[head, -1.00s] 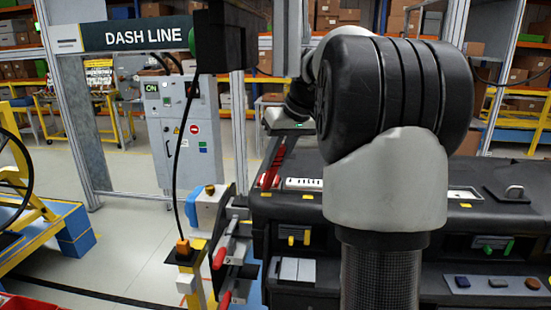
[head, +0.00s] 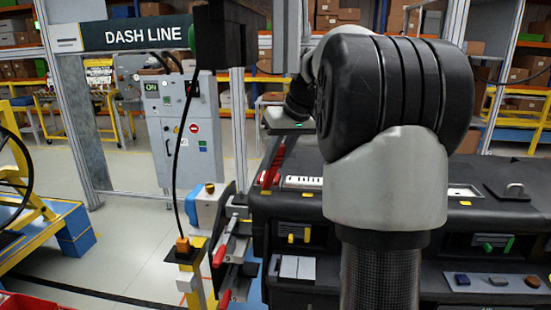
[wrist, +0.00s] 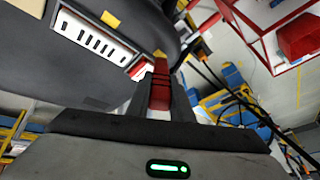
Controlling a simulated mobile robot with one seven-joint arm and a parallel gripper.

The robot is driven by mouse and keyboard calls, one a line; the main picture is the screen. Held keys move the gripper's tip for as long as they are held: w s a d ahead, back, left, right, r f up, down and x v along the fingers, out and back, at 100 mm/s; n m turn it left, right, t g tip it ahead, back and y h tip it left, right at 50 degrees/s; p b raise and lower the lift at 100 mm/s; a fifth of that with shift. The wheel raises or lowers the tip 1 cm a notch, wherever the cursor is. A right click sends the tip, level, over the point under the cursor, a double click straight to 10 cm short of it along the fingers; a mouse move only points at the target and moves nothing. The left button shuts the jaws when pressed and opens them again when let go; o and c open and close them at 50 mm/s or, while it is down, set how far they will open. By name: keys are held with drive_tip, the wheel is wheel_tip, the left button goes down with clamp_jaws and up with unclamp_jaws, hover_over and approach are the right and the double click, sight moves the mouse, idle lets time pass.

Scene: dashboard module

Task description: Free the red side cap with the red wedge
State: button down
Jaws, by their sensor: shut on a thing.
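My gripper (wrist: 160,100) is shut on the red wedge (wrist: 160,85), a slim red bar standing out from between the grey fingers in the wrist view. The wedge's far end is beside a small red piece at the end of the white slotted strip, which looks like the red side cap (wrist: 137,67). I cannot tell whether the wedge touches it. In the head view the red wedge (head: 276,160) shows at the left end of the black dashboard (head: 350,175), below my gripper. My arm hides part of the dashboard there, and the exact contact is too small to see.
Red-handled clamps (head: 221,254) and a blue-and-white device (head: 207,205) stand left of the dashboard. A black cable hangs to an orange plug (head: 183,246). Coloured blocks (head: 497,281) lie on the front ledge at right.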

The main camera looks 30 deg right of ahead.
drive_tip(key=shift+w+f, duration=0.1)
drive_tip(key=shift+f, duration=0.2)
drive_tip(key=shift+f+b, duration=0.45)
drive_tip(key=shift+f, duration=0.15)
idle(0.5)
drive_tip(key=shift+r, duration=0.15)
wheel_tip(320, 180, up, 2)
drive_tip(key=shift+p, duration=1.05)
drive_tip(key=shift+r+p, duration=2)
drive_tip(key=shift+r, duration=0.55)
